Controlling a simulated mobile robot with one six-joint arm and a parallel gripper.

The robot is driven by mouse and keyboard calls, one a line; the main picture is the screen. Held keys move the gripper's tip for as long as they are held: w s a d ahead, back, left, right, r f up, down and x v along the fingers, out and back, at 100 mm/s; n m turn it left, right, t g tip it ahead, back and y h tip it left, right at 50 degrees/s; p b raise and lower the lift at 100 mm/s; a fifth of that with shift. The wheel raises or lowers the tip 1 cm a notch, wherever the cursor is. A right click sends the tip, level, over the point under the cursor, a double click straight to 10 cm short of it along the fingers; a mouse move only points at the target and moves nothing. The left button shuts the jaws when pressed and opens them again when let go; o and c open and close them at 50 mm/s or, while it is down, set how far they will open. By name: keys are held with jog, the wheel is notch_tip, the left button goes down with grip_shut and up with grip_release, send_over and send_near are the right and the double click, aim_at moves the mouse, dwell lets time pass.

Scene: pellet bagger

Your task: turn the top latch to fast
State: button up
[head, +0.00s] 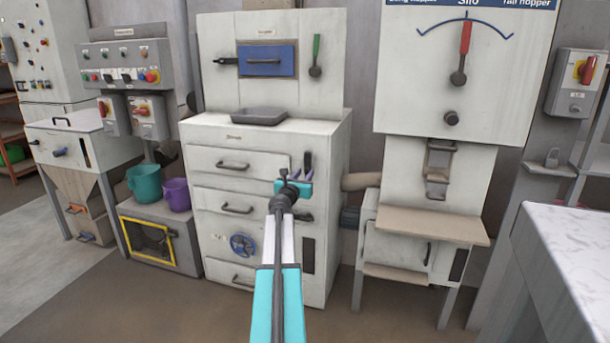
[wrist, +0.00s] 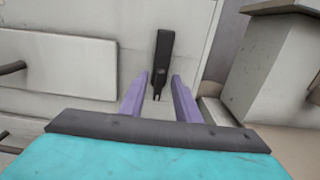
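The top latch (head: 307,160) is a short black bar, close to upright, on the white cabinet's front right of the top drawer (head: 238,161). In the wrist view the same black latch (wrist: 163,55) stands ahead of my gripper, its lower end showing in the gap between the fingertips. My gripper (head: 295,174), with purple fingers and a teal body, is in front of the cabinet at the latch's lower end. In the wrist view its fingers (wrist: 159,80) are apart with nothing clamped. I cannot tell whether they touch the latch.
Drawer handles (head: 232,165) stick out left of the latch. A lower black bar (head: 308,256) is on the same cabinet. A pipe (head: 361,181) and the hopper unit's ledge (head: 432,225) stand to the right. A grey tray (head: 258,116) lies on the cabinet top.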

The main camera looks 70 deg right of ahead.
jog(key=shift+d, duration=1.1)
